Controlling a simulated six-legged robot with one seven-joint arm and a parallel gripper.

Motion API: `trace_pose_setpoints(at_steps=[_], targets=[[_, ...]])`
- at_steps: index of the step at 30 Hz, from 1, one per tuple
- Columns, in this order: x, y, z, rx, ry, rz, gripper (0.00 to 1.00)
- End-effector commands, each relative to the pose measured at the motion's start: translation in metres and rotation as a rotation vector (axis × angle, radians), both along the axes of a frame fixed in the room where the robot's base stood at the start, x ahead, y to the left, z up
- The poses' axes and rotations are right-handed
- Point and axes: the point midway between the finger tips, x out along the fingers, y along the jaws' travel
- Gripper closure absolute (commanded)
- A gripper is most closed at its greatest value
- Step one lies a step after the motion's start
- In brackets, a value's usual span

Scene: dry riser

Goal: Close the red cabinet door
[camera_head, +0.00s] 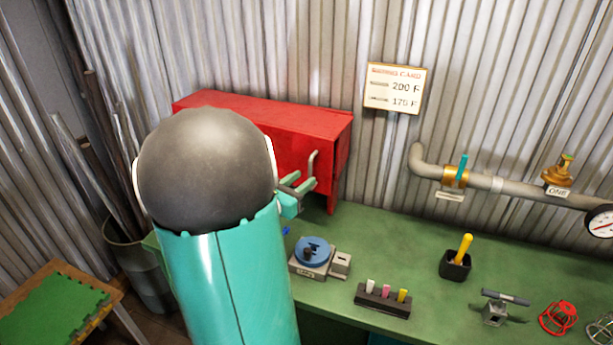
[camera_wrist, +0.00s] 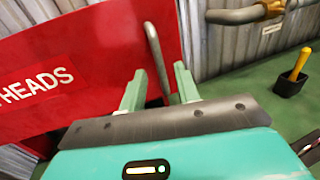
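The red cabinet (camera_head: 252,108) stands against the corrugated wall at the back of the green bench. Its red door (camera_wrist: 80,65) fills the left of the wrist view, with white lettering ending in "HEADS". I cannot tell how far the door stands from its frame. A grey bar handle (camera_wrist: 153,42) is on the door near its right edge; it also shows in the head view (camera_head: 313,163). My gripper (camera_head: 302,184) is at the handle. In the wrist view my gripper (camera_wrist: 160,76) has its two pale green fingers apart, with the handle between them. My arm hides much of the cabinet's front.
On the green bench (camera_head: 400,235) are a blue round device (camera_head: 313,250), a marker holder (camera_head: 383,300), a black cup with a yellow tool (camera_head: 456,264) and red wire guards (camera_head: 558,318). A pipe (camera_head: 500,185) runs along the wall. A bucket of rods (camera_head: 140,275) stands left.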

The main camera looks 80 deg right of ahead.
Motion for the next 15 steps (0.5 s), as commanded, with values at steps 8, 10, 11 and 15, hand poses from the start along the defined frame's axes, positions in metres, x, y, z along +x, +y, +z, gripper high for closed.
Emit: trace_pose_setpoints(at_steps=[8,10,11,15], targets=[[-0.011,-0.026,0.0,0.0,-0.002,-0.001,0.68],[-0.011,-0.027,0.0,0.0,-0.002,0.001,0.68],[-0.011,-0.027,0.0,0.0,-0.002,0.001,0.68],[-0.011,-0.027,0.0,0.0,-0.002,0.001,0.68]])
